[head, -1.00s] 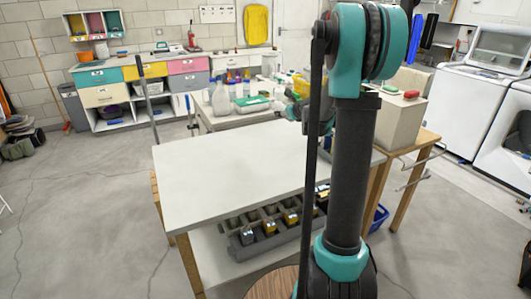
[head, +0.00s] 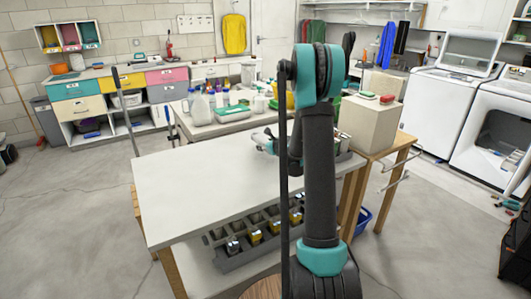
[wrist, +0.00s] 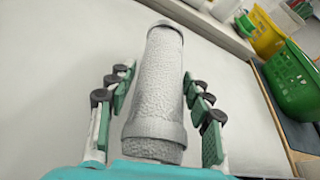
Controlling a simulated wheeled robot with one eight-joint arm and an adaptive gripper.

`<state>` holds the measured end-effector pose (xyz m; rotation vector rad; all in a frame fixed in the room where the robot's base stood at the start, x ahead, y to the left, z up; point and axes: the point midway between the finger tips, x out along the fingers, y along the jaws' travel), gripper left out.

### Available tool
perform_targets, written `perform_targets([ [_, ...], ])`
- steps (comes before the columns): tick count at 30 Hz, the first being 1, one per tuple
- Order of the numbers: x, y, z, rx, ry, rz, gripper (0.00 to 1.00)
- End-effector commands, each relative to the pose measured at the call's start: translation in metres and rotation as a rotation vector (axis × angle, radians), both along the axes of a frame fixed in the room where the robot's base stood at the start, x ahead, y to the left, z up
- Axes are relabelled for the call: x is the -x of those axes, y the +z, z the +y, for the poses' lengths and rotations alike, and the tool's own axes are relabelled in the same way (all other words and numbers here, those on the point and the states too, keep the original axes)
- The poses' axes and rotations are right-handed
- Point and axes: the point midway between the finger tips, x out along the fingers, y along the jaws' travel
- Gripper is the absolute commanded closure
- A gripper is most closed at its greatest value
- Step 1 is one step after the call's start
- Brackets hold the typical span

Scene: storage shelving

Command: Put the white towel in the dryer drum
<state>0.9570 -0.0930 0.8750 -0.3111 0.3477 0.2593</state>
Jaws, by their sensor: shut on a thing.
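The white towel (wrist: 160,85) is a rolled, textured cylinder between the fingers of my gripper (wrist: 157,78) in the wrist view. My gripper is shut on it, with finger pads along both sides. In the head view my gripper and the towel are mostly hidden behind my arm, over the white table. The dryer (head: 480,165) is the white front-loading machine at the right edge of the head view.
The white table (head: 200,190) stands in front of me, with a grey divided tray (head: 235,260) below. A box (head: 368,123) stands on a wooden stand to its right. A white washer (head: 435,108) with its lid raised is beside the dryer. Floor between stand and dryer looks clear.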

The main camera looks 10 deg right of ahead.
Motion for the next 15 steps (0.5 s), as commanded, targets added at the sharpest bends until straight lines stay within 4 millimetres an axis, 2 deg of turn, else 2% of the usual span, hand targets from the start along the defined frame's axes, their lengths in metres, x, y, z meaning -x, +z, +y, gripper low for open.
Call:
perform_targets([
  [5,0.0,-0.01,0.0,0.0,0.0,0.0,0.91],
  [12,0.0,-0.039,0.0,0.0,0.0,0.0,0.91],
  [15,0.0,-0.042,0.0,0.0,0.0,0.0,0.91],
])
